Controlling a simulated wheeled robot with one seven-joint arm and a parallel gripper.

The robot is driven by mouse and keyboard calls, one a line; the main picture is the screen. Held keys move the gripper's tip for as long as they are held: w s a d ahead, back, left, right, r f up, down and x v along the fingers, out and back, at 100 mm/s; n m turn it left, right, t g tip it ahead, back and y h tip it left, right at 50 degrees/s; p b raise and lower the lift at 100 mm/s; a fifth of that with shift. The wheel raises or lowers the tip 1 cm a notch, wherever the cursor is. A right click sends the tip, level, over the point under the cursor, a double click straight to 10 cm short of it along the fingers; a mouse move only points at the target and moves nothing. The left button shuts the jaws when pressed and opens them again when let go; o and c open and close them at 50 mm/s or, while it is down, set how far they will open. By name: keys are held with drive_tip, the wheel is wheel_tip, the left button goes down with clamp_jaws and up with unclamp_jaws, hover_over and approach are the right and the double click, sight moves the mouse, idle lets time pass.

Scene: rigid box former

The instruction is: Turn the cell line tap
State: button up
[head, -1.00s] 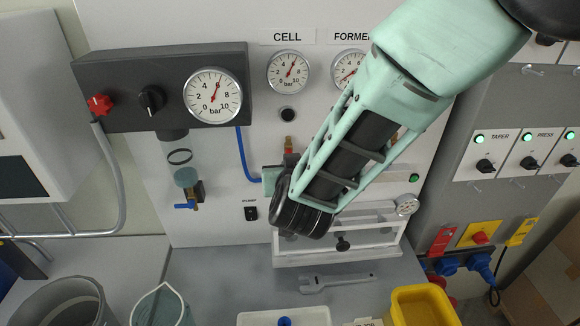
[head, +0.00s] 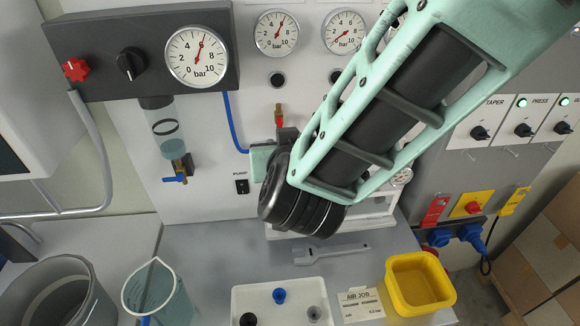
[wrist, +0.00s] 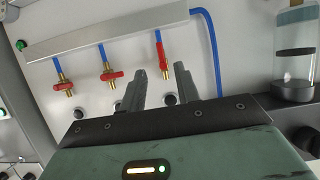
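The cell line tap, a brass valve with a red handle (head: 279,121), shows under the CELL gauge (head: 277,33) in the head view. In the wrist view it is the rightmost tap (wrist: 160,50), its red handle lying along its pipe. The two other taps (wrist: 110,76) (wrist: 65,86) have handles crosswise. My gripper (wrist: 160,69) is open and empty. Its two grey fingers point toward the cell tap's handle, which appears between and just beyond their tips; contact cannot be made out. In the head view my wrist hides most of the fingers and the other taps.
A grey manifold bar (wrist: 105,35) with blue hoses runs beside the taps. The regulator block (head: 100,75) and filter bowl (head: 166,130) are to the left. Below, the bench holds a wrench (head: 332,253), a white tray (head: 258,292), a yellow bin (head: 418,283) and a jug (head: 158,295).

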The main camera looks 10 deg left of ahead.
drive_tip(key=b+v, duration=0.1)
drive_tip(key=v, duration=0.8)
drive_tip(key=shift+s+d, duration=0.1)
drive_tip(key=shift+s, duration=0.05)
